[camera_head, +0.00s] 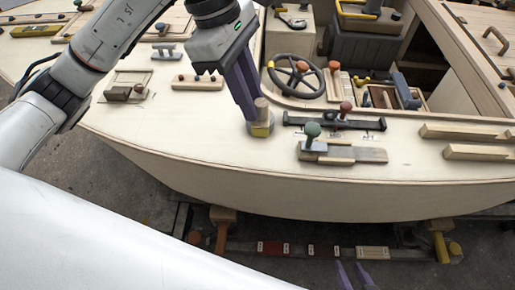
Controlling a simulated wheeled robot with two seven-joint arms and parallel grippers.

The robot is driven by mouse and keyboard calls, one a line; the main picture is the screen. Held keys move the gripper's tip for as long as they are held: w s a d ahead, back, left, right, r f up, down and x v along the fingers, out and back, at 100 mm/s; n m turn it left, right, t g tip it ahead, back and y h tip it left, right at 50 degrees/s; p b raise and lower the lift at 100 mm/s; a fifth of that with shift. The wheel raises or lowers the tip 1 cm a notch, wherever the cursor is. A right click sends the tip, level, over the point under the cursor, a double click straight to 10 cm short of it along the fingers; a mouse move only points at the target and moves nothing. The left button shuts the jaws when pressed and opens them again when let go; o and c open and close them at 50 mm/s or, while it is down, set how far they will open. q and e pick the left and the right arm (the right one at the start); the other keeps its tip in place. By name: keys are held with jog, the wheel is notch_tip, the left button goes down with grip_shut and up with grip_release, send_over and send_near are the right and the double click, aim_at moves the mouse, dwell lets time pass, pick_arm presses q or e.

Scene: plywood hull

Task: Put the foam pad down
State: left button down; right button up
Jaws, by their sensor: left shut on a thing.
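My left gripper (251,122) reaches down from above with long purple fingers. It is shut on a small piece with a tan wooden knob and a yellow and grey lower part, which I take to be the foam pad (262,129). The fingers partly hide its left side. The pad is upright at the pale plywood deck (200,125), left of a dark bar; I cannot tell whether it touches the deck. Only the purple fingertips of my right gripper (354,275) show at the bottom edge, apart with nothing seen between them.
A dark bar with a red knob (346,109) and a grey block with a green knob (312,131) lie right of the pad. A steering wheel (296,77) stands behind. Wooden strips (480,152) lie at the right. The deck left of the pad is fairly clear.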

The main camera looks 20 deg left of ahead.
pick_arm(q)
notch_tip(320, 180, down, 8)
jog(key=shift+s+f, duration=0.1)
jog(key=shift+f, duration=0.3)
jog(key=shift+f, duration=0.2)
jog(key=c, duration=1.6)
grip_release()
jog(key=shift+r, duration=0.1)
